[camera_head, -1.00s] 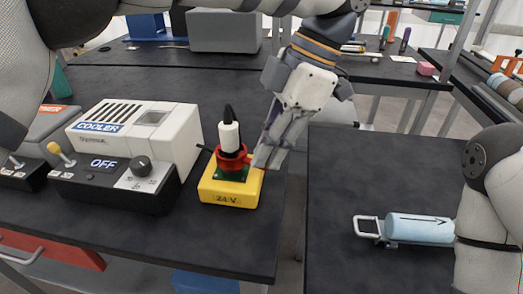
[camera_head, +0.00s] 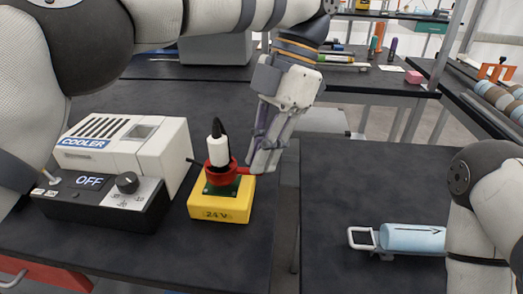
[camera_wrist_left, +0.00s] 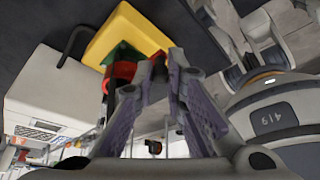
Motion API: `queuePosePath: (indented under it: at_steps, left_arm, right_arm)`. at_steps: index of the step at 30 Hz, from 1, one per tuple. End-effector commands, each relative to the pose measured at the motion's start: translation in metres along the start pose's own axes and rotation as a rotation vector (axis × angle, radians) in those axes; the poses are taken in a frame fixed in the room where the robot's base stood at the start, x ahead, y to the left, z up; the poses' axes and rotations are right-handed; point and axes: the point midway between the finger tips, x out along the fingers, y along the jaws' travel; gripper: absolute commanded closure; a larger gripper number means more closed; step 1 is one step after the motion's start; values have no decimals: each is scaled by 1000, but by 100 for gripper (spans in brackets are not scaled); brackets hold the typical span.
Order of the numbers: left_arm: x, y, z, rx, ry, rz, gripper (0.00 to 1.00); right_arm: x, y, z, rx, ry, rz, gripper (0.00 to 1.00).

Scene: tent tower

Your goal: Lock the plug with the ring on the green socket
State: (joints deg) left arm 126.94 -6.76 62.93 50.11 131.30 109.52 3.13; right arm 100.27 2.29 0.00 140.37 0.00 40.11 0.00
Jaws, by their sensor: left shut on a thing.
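A white plug (camera_head: 217,152) with a black top stands upright in a red ring (camera_head: 221,177) over the green socket (camera_head: 221,188). The socket sits on a yellow box (camera_head: 221,209) marked 24 V. A short red lever sticks out from the ring to the right. My left gripper (camera_head: 258,168) is right of the ring, with its fingertips shut on this lever. In the left wrist view the fingertips (camera_wrist_left: 160,66) meet beside the red ring (camera_wrist_left: 120,72), and part of the green socket (camera_wrist_left: 122,53) shows. The plug is largely hidden there. My right gripper is out of view.
A cooler unit (camera_head: 125,145) with an OFF display and knob stands left of the yellow box. A light blue cylinder (camera_head: 412,238) with a white handle lies on the right table (camera_head: 345,190). A gap separates the two tables.

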Motion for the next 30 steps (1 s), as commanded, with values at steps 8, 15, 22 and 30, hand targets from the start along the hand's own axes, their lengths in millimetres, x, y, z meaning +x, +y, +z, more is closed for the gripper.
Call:
queuePosePath:
  at_steps: [8, 15, 22, 30]
  left_arm:
    - [0, 1, 0, -1, -1, 2, 68]
    - [0, 0, 0, 0, 0, 1, 68]
    - [0, -1, -1, 15, 0, 9, 68]
    - [5, -17, -25, 396, 0, 175, 68]
  right_arm:
    - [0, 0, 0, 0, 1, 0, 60]
    - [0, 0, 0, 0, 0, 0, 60]
    - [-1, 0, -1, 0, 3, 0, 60]
    - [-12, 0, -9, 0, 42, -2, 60]
